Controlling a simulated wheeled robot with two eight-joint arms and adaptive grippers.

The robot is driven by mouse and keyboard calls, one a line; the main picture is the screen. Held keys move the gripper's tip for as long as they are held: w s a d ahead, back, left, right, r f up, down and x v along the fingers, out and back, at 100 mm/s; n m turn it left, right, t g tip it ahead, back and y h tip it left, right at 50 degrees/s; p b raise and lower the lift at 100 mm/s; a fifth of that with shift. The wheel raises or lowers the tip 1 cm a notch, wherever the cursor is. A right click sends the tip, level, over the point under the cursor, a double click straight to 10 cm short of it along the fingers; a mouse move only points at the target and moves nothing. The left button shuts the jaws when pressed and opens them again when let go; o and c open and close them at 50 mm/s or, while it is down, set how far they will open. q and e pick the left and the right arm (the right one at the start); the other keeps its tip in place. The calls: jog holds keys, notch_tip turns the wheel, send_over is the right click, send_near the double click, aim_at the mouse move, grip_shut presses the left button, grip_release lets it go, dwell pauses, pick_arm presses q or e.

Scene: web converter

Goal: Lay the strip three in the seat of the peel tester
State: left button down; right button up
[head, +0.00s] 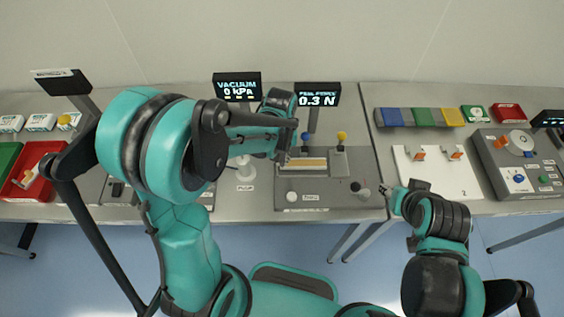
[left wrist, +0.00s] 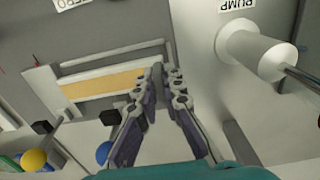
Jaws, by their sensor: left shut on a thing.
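An orange-and-white strip (head: 305,162) shows over the grey peel tester (head: 335,194); it also shows in the left wrist view (left wrist: 104,83). My left gripper (head: 284,157) is at the strip's left end in the head view. In the left wrist view my left gripper's fingertips (left wrist: 160,72) are close together at the strip's end, shut on it. The strip runs lengthwise along the tester's seat area; I cannot tell whether it touches the seat or hangs just above. No number on it is readable. My right gripper (head: 393,197) is by the tester's right edge, its fingers too small to judge.
The vacuum display (head: 237,87) reads 0 kPa and the peel display (head: 318,95) reads 0.3 N. A pump cylinder (left wrist: 262,55) stands close beside my left gripper. Blue and yellow knobs (head: 342,135) stand behind the strip. A red tray (head: 38,182) is far left.

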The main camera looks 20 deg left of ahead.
pick_arm(q)
notch_tip(320, 180, down, 2)
jog(key=shift+f, duration=0.1)
jog(key=shift+f+b, duration=0.15)
jog(key=shift+b, duration=0.2)
jog(key=c, duration=1.6)
grip_release()
jog(key=shift+c, duration=0.2)
